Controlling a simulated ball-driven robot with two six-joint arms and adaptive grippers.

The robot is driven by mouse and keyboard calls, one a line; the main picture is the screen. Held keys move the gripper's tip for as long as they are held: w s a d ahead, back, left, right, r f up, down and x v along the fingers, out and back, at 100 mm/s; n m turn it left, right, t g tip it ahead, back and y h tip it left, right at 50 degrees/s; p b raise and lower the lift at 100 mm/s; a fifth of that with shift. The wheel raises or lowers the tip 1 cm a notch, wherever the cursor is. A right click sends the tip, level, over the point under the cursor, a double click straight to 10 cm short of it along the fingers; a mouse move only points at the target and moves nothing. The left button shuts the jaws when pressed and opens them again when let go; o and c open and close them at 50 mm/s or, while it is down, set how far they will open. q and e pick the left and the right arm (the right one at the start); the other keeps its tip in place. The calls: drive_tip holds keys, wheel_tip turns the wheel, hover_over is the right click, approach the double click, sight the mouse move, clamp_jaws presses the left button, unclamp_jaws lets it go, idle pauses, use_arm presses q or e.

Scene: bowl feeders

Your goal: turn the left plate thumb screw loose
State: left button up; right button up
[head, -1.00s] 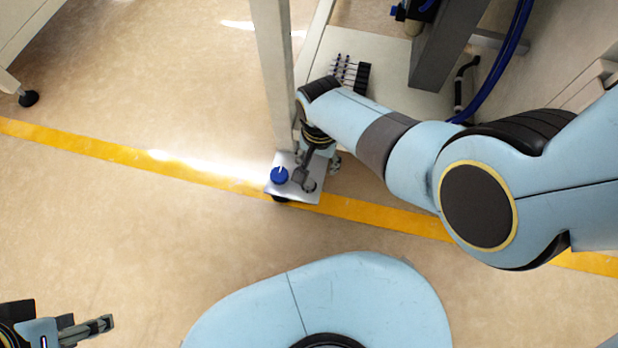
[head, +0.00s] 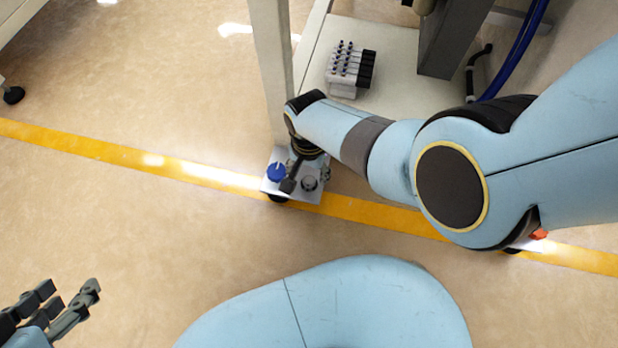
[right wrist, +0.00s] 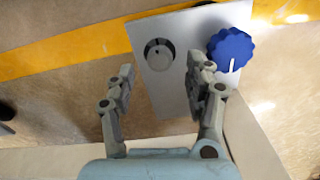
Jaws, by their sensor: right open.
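A small metal plate (head: 312,196) at the foot of the pale post carries a blue lobed knob (head: 277,172) with a white mark and a grey round knob (head: 309,183). In the right wrist view the blue knob (right wrist: 230,48) is at right on the plate (right wrist: 178,100), the grey one (right wrist: 158,54) left of it. My right gripper (right wrist: 163,78) is open and empty; its right finger overlaps the blue knob's edge, but contact cannot be told. In the head view my right arm partly covers the plate. My left gripper (head: 72,294) is open and empty at lower left.
The pale post (head: 270,70) rises beside the plate. A rack (head: 349,68) of dark-topped pieces stands on a pale base (head: 395,60) behind my right arm. Blue hoses (head: 520,50) hang at upper right. A yellow floor line (head: 120,152) crosses open floor.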

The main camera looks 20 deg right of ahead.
sight(309, 182)
wheel_tip(309, 182, down, 2)
drive_tip(key=shift+f+b, duration=0.1)
drive_tip(key=shift+b, duration=0.55)
use_arm(q)
drive_tip(key=f+t, duration=0.1)
drive_tip(key=s+f+t, duration=0.1)
drive_tip(key=shift+d+t, duration=0.15)
drive_tip(key=shift+t, duration=0.25)
use_arm(e)
drive_tip(key=shift+f, duration=0.25)
use_arm(q)
drive_tip(key=shift+b, duration=0.3)
use_arm(e)
drive_tip(key=shift+c, duration=0.4)
clamp_jaws()
